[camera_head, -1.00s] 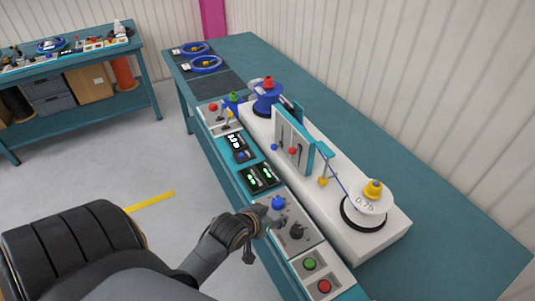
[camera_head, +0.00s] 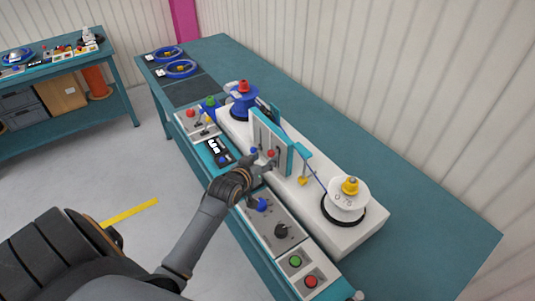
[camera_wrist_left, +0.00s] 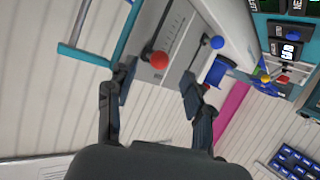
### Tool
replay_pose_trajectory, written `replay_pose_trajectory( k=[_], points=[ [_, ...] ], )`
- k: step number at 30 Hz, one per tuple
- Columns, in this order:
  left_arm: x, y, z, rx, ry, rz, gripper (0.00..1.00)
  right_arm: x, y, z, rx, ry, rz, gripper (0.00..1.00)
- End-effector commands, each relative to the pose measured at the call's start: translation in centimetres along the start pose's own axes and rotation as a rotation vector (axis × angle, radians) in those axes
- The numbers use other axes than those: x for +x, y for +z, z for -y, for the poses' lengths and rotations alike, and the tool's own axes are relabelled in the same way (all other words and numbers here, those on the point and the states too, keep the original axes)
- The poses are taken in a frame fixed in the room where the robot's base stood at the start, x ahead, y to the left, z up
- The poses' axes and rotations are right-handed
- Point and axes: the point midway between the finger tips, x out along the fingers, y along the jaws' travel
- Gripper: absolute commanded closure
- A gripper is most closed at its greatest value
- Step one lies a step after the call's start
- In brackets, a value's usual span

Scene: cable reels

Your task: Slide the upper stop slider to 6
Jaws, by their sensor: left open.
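The upright slider panel (camera_head: 264,132) stands on the white machine base with a teal frame. It carries a red ball knob (camera_head: 271,153) and a blue ball knob (camera_head: 253,150); I cannot read which is the upper stop. My left gripper (camera_head: 264,165) is open at the panel, close to the red knob. In the left wrist view the red knob (camera_wrist_left: 159,60) lies ahead of and between the spread fingertips (camera_wrist_left: 157,90), with no visible grip. The blue knob (camera_wrist_left: 217,42) is to the right, outside the fingers. The scale plate (camera_wrist_left: 176,33) shows tick marks too small to read.
A white spool (camera_head: 346,200) with a yellow knob stands at the right end of the base, a blue spool (camera_head: 243,100) at the far end. A control box (camera_head: 272,225) with knobs lies in front, partly under my arm. The teal bench top (camera_head: 430,210) behind is clear.

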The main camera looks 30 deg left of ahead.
Motion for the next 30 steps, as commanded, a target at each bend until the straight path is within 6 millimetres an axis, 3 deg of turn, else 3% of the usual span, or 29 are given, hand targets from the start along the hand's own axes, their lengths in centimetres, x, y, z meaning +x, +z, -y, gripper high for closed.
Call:
replay_pose_trajectory(
  k=[7,19,20,27,29,30],
  points=[
    [3.0,-0.1,0.0,-0.001,0.001,0.001,0.48,-0.6,-0.1,0.3,0.001,-0.003,0.0,0.11],
    [3.6,0.0,0.0,0.0,0.001,0.001,0.48,-0.6,-0.1,0.3,0.002,-0.003,-0.001,0.11],
    [3.6,0.0,0.0,0.0,0.001,0.001,0.5,-0.6,-0.1,0.3,0.002,-0.003,-0.001,0.11],
    [3.6,0.1,0.0,0.0,0.001,0.001,0.99,-0.6,-0.1,0.2,0.002,-0.003,-0.001,0.11],
    [3.6,0.1,0.0,0.0,0.001,0.001,1.0,-0.6,-0.1,0.2,0.002,-0.003,-0.001,0.11],
    [3.6,0.1,0.0,0.0,0.001,0.001,0.83,-0.6,-0.1,0.2,0.002,-0.003,-0.001,0.11]
  ],
)
